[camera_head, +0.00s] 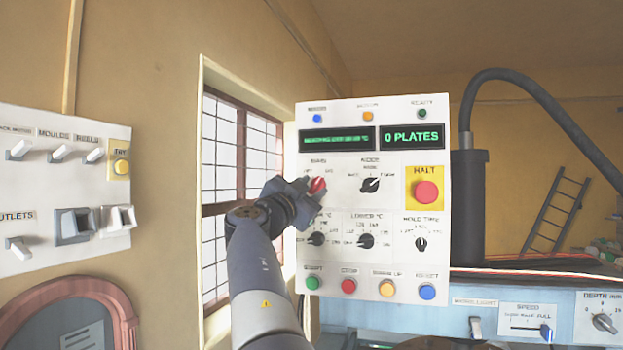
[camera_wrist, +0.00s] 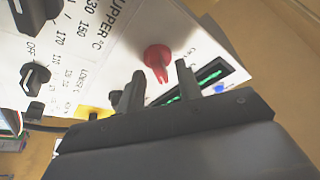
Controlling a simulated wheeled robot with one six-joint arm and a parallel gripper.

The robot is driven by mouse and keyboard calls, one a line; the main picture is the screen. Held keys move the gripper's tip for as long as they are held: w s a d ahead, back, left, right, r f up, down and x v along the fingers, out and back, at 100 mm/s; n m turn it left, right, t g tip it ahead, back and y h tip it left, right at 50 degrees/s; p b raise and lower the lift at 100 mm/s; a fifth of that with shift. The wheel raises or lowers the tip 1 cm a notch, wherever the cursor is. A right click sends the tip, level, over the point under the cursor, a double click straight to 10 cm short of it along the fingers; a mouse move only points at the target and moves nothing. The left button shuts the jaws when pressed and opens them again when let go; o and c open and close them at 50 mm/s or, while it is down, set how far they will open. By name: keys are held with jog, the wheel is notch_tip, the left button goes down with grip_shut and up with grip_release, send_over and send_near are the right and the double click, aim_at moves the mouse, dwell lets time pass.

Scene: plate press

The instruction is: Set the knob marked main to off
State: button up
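The knob marked main is the red knob (camera_head: 317,185) on the upper left of the white control panel (camera_head: 448,215), under the green displays. Its small position labels are too blurred to read in the head view. In the wrist view the red knob (camera_wrist: 156,56) has its narrow pointer end towards the gap between my fingers. My gripper (camera_head: 306,195) is at the knob, coming from the lower left. In the wrist view my gripper (camera_wrist: 160,76) is open, one finger on each side of the pointer end, with visible gaps. The head view partly hides the knob's left side behind my gripper.
The black mode knob (camera_head: 370,185) is right of the red knob, and the upper temperature knob (camera_head: 317,238) is just below my gripper. A red halt button (camera_head: 426,192) is at right. A barred window (camera_head: 235,150) and a switch panel (camera_head: 60,240) stand left.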

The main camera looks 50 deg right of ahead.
jog(key=shift+w+d+r, duration=0.1)
jog(key=shift+d, duration=0.3)
grip_shut()
